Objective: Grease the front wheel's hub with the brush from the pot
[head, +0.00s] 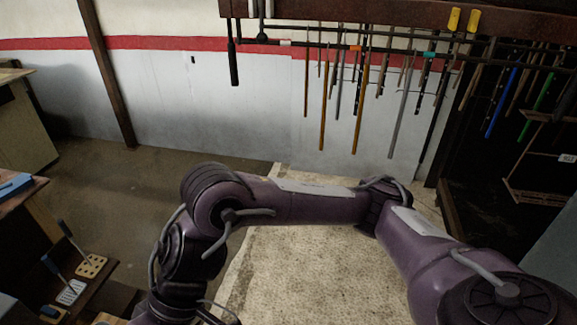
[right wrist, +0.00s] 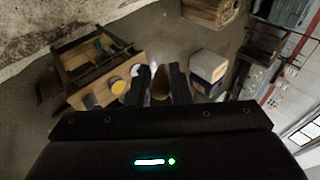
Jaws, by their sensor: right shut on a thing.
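In the right wrist view my right gripper (right wrist: 160,72) is shut on a brownish rounded thing (right wrist: 160,88) between its two dark fingers. It may be the brush's handle; its far end is hidden or too dark to tell. Beyond the fingers, a round container with a yellow top (right wrist: 117,86) stands on a wooden surface; I cannot tell whether it is the pot. A white round thing (right wrist: 134,71) is beside it. I cannot make out a wheel or its hub in either view.
Tools hang from a wall rack (head: 360,42) in the head view. Blue-handled tools stand in blocks (head: 90,266) on a low bench at lower left. A pale worn surface (head: 300,275) lies under my arm. A blue-and-white box (right wrist: 208,68) stands right of the fingers.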

